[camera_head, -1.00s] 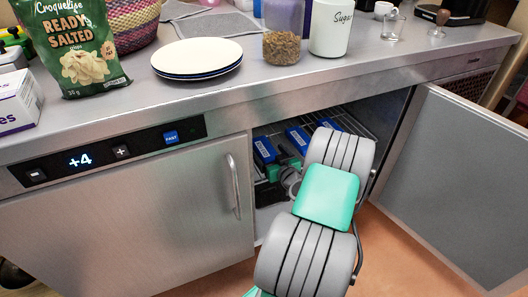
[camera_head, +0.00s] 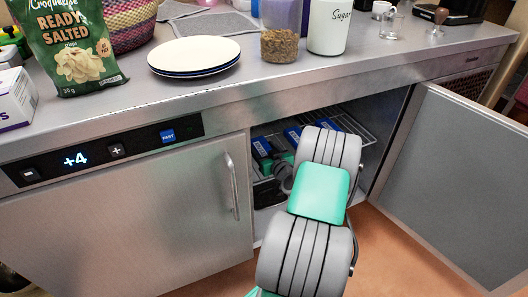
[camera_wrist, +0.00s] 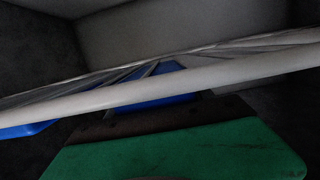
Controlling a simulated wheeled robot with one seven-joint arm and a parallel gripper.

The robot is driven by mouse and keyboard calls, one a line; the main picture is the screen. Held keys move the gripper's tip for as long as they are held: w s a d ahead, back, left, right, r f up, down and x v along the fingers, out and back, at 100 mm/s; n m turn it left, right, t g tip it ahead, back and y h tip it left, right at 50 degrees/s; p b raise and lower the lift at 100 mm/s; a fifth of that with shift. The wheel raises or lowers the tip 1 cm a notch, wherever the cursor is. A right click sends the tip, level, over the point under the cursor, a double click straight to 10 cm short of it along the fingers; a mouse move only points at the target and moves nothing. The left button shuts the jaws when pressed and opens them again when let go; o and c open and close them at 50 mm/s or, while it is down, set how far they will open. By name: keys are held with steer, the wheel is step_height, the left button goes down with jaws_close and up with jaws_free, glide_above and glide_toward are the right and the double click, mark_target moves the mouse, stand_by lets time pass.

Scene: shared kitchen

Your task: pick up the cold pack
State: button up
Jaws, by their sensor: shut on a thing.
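Several blue cold packs lie on the wire rack inside the open fridge. The leftmost cold pack (camera_head: 261,147) is at the rack's left front, beside my gripper (camera_head: 268,161), which is shut on it. My arm reaches in from the front and hides part of the rack and packs. In the wrist view a blue pack (camera_wrist: 160,86) shows straight ahead behind a rack bar, above the green part of my gripper. Another blue piece shows at the left edge. The fingertips are dark and hard to make out.
The wire rack (camera_head: 352,127) has a front bar crossing close to the wrist camera. The fridge's right door (camera_head: 462,180) stands open; the left door (camera_head: 130,220) is shut. Plates (camera_head: 194,56), a crisps bag (camera_head: 72,50) and jars stand on the counter above.

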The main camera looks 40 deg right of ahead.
jaws_close()
steer(key=shift+r, duration=0.15)
